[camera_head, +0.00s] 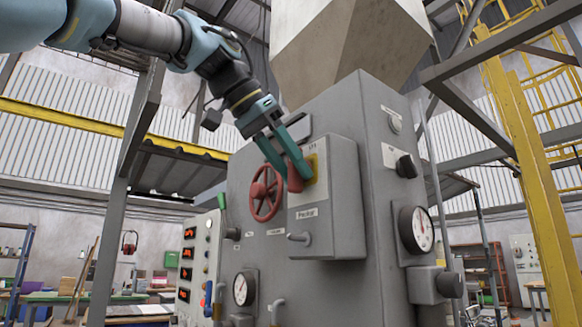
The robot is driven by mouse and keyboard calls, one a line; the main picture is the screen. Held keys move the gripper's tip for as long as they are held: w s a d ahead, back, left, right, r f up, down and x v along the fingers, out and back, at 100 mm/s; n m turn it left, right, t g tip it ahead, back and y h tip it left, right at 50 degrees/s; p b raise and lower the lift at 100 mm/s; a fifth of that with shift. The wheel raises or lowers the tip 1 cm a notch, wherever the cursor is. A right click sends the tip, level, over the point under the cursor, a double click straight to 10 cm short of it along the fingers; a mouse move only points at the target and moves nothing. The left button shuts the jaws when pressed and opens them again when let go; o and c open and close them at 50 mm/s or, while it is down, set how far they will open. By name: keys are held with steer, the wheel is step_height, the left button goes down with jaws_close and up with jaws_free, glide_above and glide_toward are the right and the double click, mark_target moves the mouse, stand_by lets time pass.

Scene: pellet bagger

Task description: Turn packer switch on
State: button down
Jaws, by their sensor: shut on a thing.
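The packer switch box (328,225) is a grey box labelled "Packer" on the front of the large grey machine cabinet (250,165). Its red switch handle (296,181) stands out beside a yellow plate (314,168) on the upper part of the box. My gripper (287,170) reaches down from the upper left. Its teal fingers are shut on the red handle and cover part of it. The small lettering near the yellow plate is too small to read surely.
A red handwheel (266,193) is just left of the box, close to my gripper. A grey knob lever (300,238) sticks out below. Gauges (415,229) and a black knob (405,166) are on the right side. A panel with red displays (187,253) stands at the left.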

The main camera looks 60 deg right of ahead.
steer(key=c, duration=0.7)
jaws_free()
steer(key=v, duration=1)
steer(key=shift+w+a+r+p, duration=0.1)
steer(key=shift+a+r+p, duration=0.15)
steer(key=shift+r+p, duration=0.1)
